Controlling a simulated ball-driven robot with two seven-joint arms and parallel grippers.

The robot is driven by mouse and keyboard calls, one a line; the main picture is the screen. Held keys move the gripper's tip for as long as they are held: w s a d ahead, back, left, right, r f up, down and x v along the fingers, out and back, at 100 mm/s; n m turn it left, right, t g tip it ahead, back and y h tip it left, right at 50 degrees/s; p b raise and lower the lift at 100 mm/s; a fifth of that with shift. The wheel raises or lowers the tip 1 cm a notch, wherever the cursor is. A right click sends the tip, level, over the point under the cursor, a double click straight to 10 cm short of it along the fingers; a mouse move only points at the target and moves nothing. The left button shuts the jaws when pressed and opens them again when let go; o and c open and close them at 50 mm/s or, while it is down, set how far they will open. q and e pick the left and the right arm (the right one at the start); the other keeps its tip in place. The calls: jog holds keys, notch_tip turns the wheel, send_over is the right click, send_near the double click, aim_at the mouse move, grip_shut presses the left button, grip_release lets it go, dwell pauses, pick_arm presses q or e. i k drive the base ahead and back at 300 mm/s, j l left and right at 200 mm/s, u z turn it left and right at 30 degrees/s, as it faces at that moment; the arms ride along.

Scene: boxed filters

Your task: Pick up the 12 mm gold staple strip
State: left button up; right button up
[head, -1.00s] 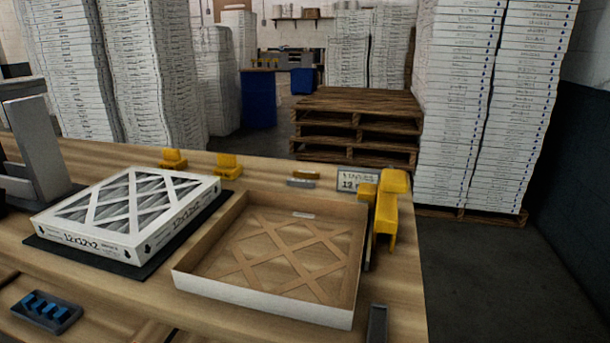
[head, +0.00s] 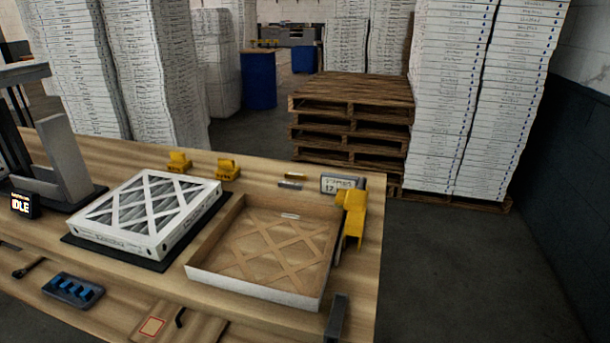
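A small gold staple strip (head: 295,175) lies near the back edge of the wooden bench, left of a small label sign (head: 341,184). Its size cannot be read. A silver strip (head: 290,185) lies just in front of it, and the two are apart. Neither of my grippers shows in the head view.
A yellow tool (head: 354,218) stands at the bench's right edge, by the open shallow box (head: 262,291). A boxed filter (head: 131,238) lies on a dark mat to the left. Yellow blocks (head: 179,162) sit at the back edge. A grey machine (head: 64,160) stands far left.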

aim_at(291, 175)
jog(key=k+l+u, duration=0.1)
jog(key=l+u, duration=0.3)
jog(key=l, duration=1.25)
jog(key=i+l+u, duration=0.15)
jog(key=l, duration=0.2)
jog(key=i+l+u, duration=0.15)
jog(key=l, duration=0.25)
jog(key=i+l+u, duration=0.2)
jog(key=l, duration=0.2)
jog(key=i+l+u, duration=0.15)
jog(key=l, duration=0.3)
jog(key=i+l+u, duration=0.15)
jog(key=l, duration=0.25)
jog(key=i+l+u, duration=0.1)
jog(key=i+l, duration=0.15)
jog(key=l, duration=0.15)
jog(key=i+l+u, duration=0.15)
jog(key=l, duration=0.25)
jog(key=i+l+u, duration=0.15)
jog(key=l, duration=0.3)
jog(key=i+l+u, duration=0.1)
jog(key=l, duration=0.35)
jog(key=i+l+u, duration=0.15)
jog(key=l, duration=0.3)
jog(key=i+l+u, duration=0.15)
jog(key=l, duration=0.3)
